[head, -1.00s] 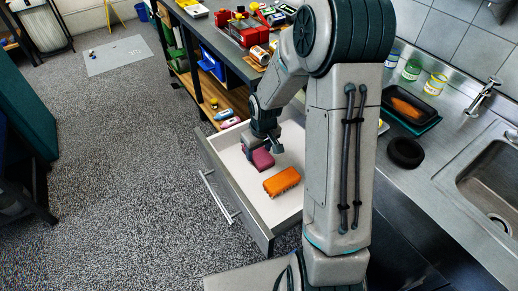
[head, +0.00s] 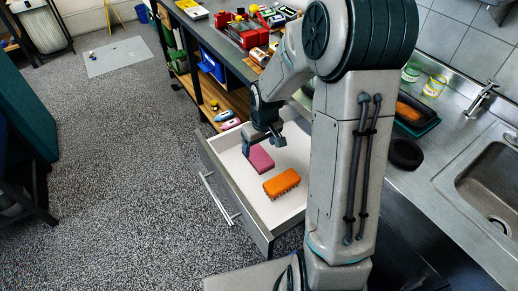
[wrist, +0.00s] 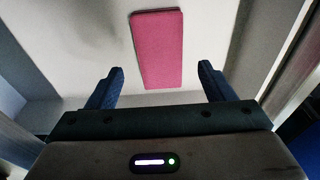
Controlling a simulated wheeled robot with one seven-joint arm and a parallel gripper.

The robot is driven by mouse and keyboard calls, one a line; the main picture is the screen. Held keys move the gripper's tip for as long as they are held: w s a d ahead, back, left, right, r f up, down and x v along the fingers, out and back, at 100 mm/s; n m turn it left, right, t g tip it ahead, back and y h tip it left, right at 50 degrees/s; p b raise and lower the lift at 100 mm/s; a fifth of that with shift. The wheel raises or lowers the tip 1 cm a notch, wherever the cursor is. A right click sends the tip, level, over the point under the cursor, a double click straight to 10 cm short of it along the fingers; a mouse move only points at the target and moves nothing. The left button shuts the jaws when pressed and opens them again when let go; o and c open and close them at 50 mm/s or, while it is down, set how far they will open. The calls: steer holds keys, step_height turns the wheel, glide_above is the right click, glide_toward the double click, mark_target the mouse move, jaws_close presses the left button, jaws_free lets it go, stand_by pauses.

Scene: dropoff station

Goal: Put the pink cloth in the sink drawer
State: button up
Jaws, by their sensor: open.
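The pink cloth (head: 261,159) lies flat, folded to a rectangle, on the white floor of the open sink drawer (head: 232,165). In the wrist view the cloth (wrist: 157,48) lies beyond my fingertips, between their lines and apart from them. My gripper (head: 262,146) is above the far part of the drawer, close to the cloth. In the wrist view my gripper (wrist: 159,82) is open, with nothing between its two blue fingers.
An orange brush (head: 281,183) lies in the drawer nearer than the cloth. A workbench (head: 236,62) with tools stands behind the drawer. The sink (head: 490,185) and counter with a black bowl (head: 404,153) are at right.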

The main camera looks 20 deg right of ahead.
mark_target(262, 160)
step_height(262, 160, up, 8)
steer(key=s, duration=0.1)
steer(key=s+r+m, duration=0.2)
steer(key=s+r, duration=0.2)
steer(key=s, duration=0.5)
steer(key=s+r+m+t, duration=0.1)
steer(key=s+r, duration=0.3)
steer(key=s, duration=0.5)
steer(key=shift+s+a+m+h, duration=0.15)
steer(key=shift+a+m+h, duration=0.15)
steer(key=shift+m, duration=0.1)
steer(key=shift+r, duration=0.15)
